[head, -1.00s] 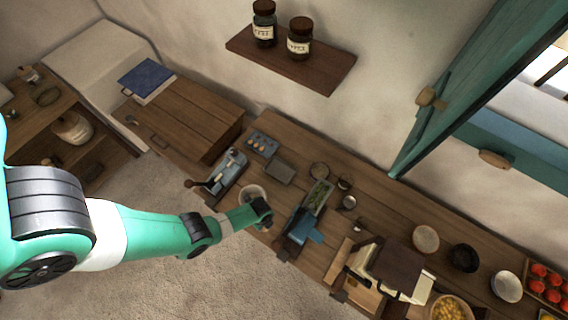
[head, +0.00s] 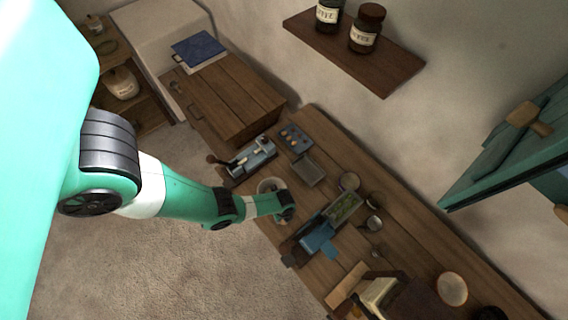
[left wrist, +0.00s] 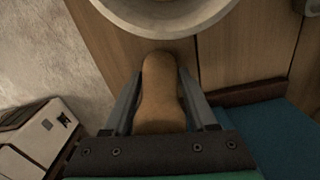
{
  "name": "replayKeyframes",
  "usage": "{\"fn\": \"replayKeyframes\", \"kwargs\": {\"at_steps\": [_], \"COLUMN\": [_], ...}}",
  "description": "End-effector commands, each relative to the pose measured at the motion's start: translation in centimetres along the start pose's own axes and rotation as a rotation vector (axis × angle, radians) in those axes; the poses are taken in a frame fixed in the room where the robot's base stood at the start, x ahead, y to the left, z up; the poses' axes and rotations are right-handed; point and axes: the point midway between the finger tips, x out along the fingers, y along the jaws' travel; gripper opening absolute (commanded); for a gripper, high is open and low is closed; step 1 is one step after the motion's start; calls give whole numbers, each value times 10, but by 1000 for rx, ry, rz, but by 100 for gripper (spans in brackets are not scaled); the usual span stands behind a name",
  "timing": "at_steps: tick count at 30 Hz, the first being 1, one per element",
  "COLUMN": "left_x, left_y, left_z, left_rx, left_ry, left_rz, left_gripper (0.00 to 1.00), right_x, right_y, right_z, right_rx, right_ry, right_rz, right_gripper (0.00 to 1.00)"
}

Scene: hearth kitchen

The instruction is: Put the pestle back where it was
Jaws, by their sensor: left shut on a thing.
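The pestle (left wrist: 160,92) is a rounded light-brown wooden piece between the fingers of my left gripper (left wrist: 162,100). The gripper is shut on it. In the left wrist view the pestle's rounded end points at a pale bowl, the mortar (left wrist: 160,27), whose rim is cut off by the top edge. The pestle's end shows just outside that rim; I cannot tell its height above the counter. In the head view my left gripper (head: 286,213) is beside the mortar (head: 268,183), partly covering it, and the pestle cannot be made out. My right gripper is not in view.
A metal tool with a dark handle (head: 250,156) lies left of the mortar. A blue tray with small round items (head: 294,139) and a grey dish (head: 309,172) stand behind it.

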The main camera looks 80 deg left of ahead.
Motion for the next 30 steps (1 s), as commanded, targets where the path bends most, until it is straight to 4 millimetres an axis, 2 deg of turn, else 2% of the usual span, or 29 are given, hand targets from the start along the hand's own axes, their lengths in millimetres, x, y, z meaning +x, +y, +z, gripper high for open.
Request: {"fn": "replayKeyframes", "kwargs": {"at_steps": [4,5,9,20,23,30], "left_x": [5,3,3,-2,-14,-58], "left_y": [0,0,0,0,0,0], "left_z": [0,0,0,0,0,0], "left_rx": [0,0,0,0,0,0], "left_ry": [0,0,0,0,0,0], "left_rz": [0,0,0,0,0,0], "left_gripper": [0,63,87,87,87,87], "right_x": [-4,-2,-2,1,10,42], "right_y": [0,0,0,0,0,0], "right_z": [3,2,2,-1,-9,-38], "right_rx": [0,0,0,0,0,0], "right_ry": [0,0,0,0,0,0], "right_rz": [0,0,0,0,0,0], "right_gripper": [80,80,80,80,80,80]}}
